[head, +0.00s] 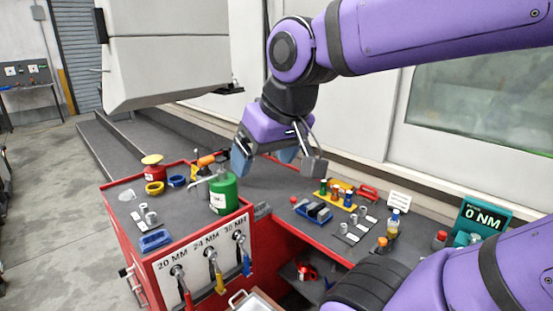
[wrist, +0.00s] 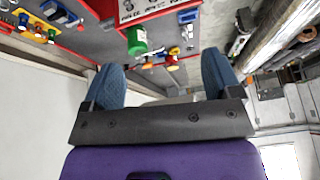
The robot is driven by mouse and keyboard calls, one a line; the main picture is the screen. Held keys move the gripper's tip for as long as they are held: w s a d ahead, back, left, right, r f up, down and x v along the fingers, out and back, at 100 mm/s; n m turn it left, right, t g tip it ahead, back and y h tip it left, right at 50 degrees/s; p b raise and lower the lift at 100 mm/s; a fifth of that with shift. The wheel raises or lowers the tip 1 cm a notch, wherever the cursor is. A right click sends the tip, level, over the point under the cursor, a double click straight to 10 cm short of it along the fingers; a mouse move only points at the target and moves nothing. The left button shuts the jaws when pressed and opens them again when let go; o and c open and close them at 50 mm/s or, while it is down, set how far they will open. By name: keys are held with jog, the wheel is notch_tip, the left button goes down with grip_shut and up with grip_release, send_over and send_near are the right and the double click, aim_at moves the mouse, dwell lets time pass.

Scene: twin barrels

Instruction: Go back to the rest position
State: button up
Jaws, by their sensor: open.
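My gripper (head: 264,160) is in the air above the red workbench, in front of the pale machine wall. Its two blue fingers are apart and nothing shows between them. In the wrist view my gripper (wrist: 164,85) also has its fingers spread, with the green canister (wrist: 137,41) beyond them. In the head view the green canister (head: 223,194) stands on the cabinet top, below and to the left of my gripper, clear of it.
The red cabinet (head: 195,248) holds a yellow-topped red can (head: 153,168), rings and a blue tray (head: 155,240). The right bench carries a yellow rack (head: 338,200), a blue tray (head: 313,212), a bottle (head: 392,222) and a teal "0 NM" display (head: 483,218). Floor at left is open.

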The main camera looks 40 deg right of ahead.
jog(key=shift+s+d+n, duration=0.15)
jog(key=shift+s+n, duration=0.35)
jog(key=shift+s, duration=0.8)
